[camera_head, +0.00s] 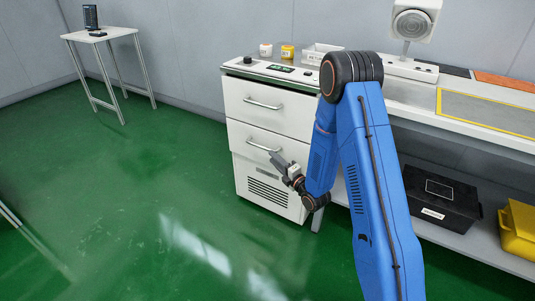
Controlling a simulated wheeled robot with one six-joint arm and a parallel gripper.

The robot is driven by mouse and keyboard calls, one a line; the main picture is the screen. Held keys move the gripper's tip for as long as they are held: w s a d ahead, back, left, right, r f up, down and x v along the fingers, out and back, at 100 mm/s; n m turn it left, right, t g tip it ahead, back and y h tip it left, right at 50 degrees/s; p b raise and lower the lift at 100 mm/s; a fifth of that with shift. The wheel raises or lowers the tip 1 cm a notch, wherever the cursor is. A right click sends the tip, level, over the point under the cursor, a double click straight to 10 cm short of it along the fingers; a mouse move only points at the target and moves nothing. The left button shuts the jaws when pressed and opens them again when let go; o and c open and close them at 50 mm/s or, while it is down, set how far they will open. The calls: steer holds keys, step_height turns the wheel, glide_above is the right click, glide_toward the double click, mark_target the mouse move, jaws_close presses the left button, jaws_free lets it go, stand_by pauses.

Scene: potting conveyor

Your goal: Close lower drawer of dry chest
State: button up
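The dry chest (240,179) is a white cabinet with two drawers above a vented base panel. The upper drawer (285,116) has a bar handle and looks shut. The lower drawer (243,134) lies below it, with its own bar handle (260,147). My blue arm hides the chest's right side.
A control panel, small jars (287,51) and a white tray (319,54) are on the chest top. A bench with a shelf adjoins at right, holding a black crate (437,204) and a yellow bin (519,232). The green floor at left is clear up to a small table (104,34).

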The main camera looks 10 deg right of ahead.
steer(key=v, duration=0.6)
steer(key=shift+s+d, duration=0.2)
steer(key=shift+s, duration=0.15)
steer(key=d+r+m+g+h, duration=0.2)
steer(key=d+r+m+h, duration=0.25)
steer(key=r, duration=0.45)
steer(key=s+d+r+m+g+h, duration=0.35)
steer(key=s+d+r+m, duration=0.25)
steer(key=s+r+m, duration=0.25)
steer(key=s+r+m+g, duration=0.2)
steer(key=s+m, duration=0.2)
steer(key=s, duration=0.7)
steer(key=s+r+m+g+h, duration=0.1)
steer(key=s+m, duration=0.3)
steer(key=s, duration=0.7)
steer(key=s+d+r+m+g, duration=0.1)
steer(key=s+r+m+g, duration=0.2)
steer(key=s, duration=0.9)
steer(key=shift+r+m, duration=0.4)
steer(key=shift+m, duration=0.6)
steer(key=shift+d, duration=0.1)
